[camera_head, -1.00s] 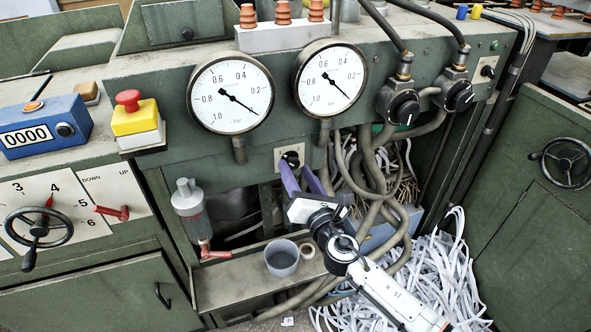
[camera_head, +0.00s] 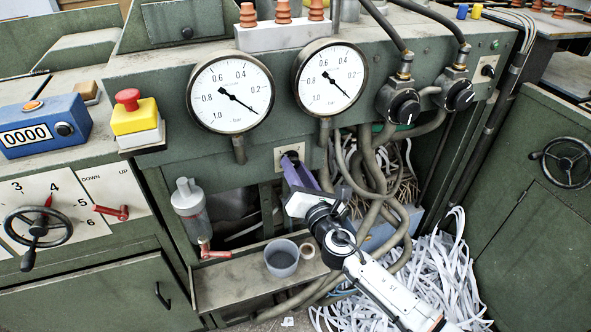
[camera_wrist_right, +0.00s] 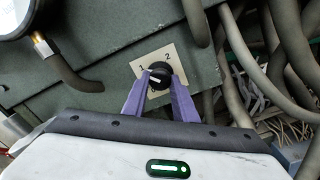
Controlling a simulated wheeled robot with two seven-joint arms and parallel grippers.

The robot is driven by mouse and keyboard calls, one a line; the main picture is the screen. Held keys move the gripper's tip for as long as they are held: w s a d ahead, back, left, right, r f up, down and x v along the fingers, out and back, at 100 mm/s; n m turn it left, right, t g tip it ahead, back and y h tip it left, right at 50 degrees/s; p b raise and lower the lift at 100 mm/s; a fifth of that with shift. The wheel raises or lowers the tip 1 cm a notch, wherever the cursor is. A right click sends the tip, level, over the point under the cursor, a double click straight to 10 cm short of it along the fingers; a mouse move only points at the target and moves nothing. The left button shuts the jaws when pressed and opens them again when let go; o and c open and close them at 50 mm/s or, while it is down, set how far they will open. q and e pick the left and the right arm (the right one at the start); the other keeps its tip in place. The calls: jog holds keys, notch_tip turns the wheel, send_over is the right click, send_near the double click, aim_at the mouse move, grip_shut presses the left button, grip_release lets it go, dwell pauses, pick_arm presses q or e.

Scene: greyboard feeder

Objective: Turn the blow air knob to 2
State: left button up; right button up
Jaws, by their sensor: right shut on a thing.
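The blow air knob (camera_wrist_right: 159,72) is black and round with a white pointer line. It sits on a pale plate (camera_wrist_right: 143,60) marked 1 on the left and 2 on the upper right. Its pointer appears to lie toward the left, near the 1 side; the exact setting is hard to read. My right gripper (camera_head: 291,162) has purple fingers and is shut on the knob, one finger on each side in the wrist view. In the head view the fingers partly hide the knob and its plate (camera_head: 279,157). My left gripper is not in view.
Two pressure gauges (camera_head: 230,93) (camera_head: 330,77) hang above the knob. Grey hoses (camera_head: 369,165) run close to its right. A grey cup (camera_head: 281,258) stands on the ledge below.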

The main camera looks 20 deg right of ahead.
jog(key=shift+m, duration=0.3)
jog(key=m+b, duration=0.3)
jog(key=m, duration=1.3)
jog(key=shift+r+m, duration=0.1)
jog(key=shift+m, duration=0.2)
jog(key=o, duration=1)
jog(key=shift+o, duration=0.2)
jog(key=shift+s, duration=0.1)
